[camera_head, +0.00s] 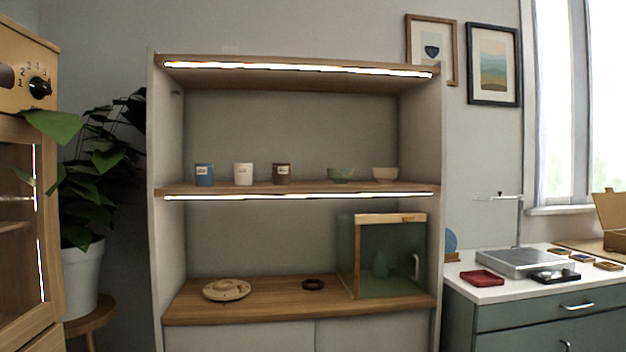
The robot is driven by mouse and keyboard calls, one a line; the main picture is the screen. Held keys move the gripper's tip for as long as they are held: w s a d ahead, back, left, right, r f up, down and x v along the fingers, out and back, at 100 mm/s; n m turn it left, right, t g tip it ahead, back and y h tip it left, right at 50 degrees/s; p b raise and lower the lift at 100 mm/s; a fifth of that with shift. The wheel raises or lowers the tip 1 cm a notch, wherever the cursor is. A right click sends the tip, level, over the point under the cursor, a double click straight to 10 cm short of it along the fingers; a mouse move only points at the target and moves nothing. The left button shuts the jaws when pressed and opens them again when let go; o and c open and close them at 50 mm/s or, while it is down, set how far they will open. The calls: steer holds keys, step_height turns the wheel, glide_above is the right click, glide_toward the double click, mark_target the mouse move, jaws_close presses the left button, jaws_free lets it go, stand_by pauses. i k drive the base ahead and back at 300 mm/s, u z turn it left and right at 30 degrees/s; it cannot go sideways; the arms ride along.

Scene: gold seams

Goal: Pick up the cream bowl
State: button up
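The cream bowl (385,174) stands upright on the middle shelf (310,188) of the cabinet, near its right end. A green bowl (341,175) stands to its left on the same shelf, with a gap between them. My gripper is not in this view.
Blue, white and brown jars (243,174) stand left on that shelf. Below are a round wooden piece (226,290), a dark ring (313,284) and a glass case (385,256). A plant (82,255) stands left of the cabinet, a counter (500,294) right.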

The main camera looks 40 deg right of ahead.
mark_target(385, 175)
steer(key=z, duration=1.75)
steer(key=i, duration=0.45)
steer(key=u, duration=0.2)
